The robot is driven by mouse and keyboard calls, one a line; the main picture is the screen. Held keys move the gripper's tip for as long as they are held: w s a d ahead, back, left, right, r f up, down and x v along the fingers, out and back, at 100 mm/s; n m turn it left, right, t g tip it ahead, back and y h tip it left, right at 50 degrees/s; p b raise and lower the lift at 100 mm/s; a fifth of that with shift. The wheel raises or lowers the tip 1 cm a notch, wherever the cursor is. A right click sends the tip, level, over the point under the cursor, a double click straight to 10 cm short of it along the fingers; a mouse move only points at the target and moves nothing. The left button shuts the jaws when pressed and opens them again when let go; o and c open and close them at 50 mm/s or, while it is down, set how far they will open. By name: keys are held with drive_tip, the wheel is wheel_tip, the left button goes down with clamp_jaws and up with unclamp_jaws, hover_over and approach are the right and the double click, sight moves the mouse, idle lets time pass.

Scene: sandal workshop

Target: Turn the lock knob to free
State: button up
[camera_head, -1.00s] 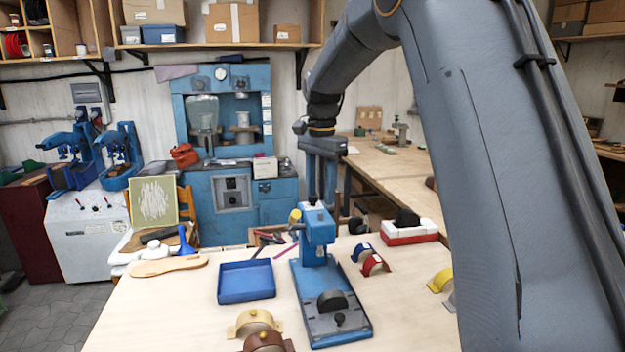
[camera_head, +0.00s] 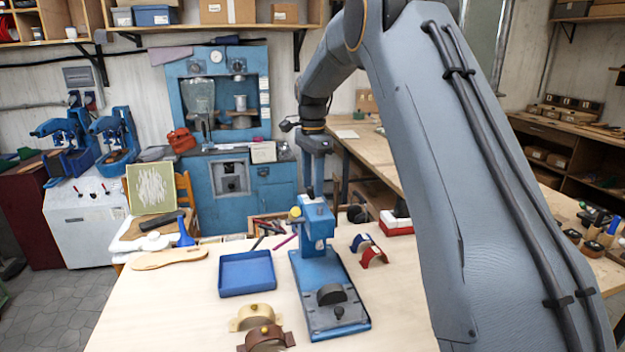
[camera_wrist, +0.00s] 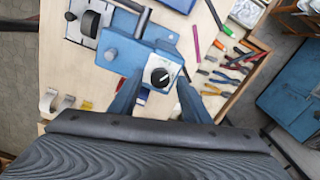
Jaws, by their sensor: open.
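The lock knob (camera_wrist: 160,77) is a small black round knob with a pale mark, on a white plate on the blue press (camera_wrist: 128,52). In the head view the blue press (camera_head: 318,225) stands on the table; the knob cannot be made out there. My gripper (camera_head: 314,188) points down above and behind the press head. In the wrist view my gripper (camera_wrist: 160,86) is open, with one finger on each side of the knob. I cannot tell whether the fingers touch it or are still above it.
A blue tray (camera_head: 247,273) lies left of the press. Cream (camera_head: 256,312) and brown (camera_head: 265,338) straps sit in front, and a red strap (camera_head: 374,257) at right. Several pliers (camera_wrist: 238,63) lie near the press in the wrist view. The table's left front is clear.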

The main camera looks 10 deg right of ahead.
drive_tip(key=shift+f, duration=0.15)
drive_tip(key=c, duration=1)
drive_tip(key=shift+c, duration=0.2)
drive_tip(key=shift+n, duration=0.3)
drive_tip(key=shift+n+b, duration=0.9)
drive_tip(key=shift+n, duration=1.7)
drive_tip(key=o, duration=1)
drive_tip(key=shift+o, duration=0.2)
